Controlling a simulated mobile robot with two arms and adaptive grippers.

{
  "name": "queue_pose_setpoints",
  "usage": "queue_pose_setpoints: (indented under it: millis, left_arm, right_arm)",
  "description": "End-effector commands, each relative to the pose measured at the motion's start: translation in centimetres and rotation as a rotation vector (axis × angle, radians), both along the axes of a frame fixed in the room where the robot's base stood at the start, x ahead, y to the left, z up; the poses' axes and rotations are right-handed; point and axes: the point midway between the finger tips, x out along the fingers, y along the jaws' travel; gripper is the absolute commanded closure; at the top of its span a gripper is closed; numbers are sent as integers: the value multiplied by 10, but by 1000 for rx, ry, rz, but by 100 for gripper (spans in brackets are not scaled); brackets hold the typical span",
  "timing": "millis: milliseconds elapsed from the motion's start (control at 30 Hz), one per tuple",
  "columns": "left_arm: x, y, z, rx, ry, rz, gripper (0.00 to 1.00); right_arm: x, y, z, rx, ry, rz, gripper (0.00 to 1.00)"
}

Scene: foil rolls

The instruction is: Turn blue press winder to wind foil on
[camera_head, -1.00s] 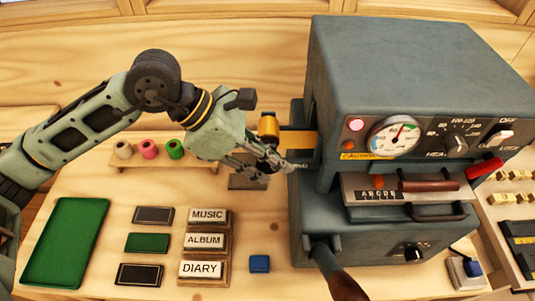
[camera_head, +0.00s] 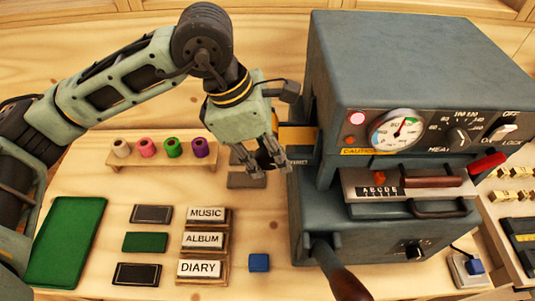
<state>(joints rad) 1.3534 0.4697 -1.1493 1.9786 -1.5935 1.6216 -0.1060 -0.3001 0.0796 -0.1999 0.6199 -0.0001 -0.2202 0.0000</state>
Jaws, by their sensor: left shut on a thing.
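The blue-grey press (camera_head: 420,60) stands at the right, with a gauge and a red lamp on its front. A strip of gold foil (camera_head: 298,138) shows at its left side, above a small dark label (camera_head: 298,162). My left gripper (camera_head: 263,163) points down at the press's left side, just left of the label. Its fingers are shut on the winder, which they and the gripper body mostly hide. The winder's turn angle cannot be made out. My right gripper is not in view.
A wooden rack (camera_head: 160,165) holds several coloured foil spools behind left. A green tray (camera_head: 66,240), name blocks MUSIC (camera_head: 207,214), ALBUM (camera_head: 203,240) and DIARY (camera_head: 199,268), and a blue block (camera_head: 259,263) lie on the table. The press's lever (camera_head: 340,275) juts forward.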

Motion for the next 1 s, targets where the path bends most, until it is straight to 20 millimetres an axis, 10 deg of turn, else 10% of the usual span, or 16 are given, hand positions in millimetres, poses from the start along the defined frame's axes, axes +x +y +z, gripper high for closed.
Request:
queue_pose_setpoints:
  millis: [167,200,400,767,1000]
  left_arm:
    - [-1,0,-1,0,3,-2,100]
    - [-1,0,-1,0,3,-2,79]
    - [-1,0,-1,-1,2,-2,62]
    - [0,1,4,-2,0,-1,62]
    - [1,14,43,-2,-4,1,62]
  right_arm:
    - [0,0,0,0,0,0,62]
    - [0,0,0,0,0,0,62]
    - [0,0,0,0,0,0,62]
    - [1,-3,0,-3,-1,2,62]
    - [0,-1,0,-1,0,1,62]
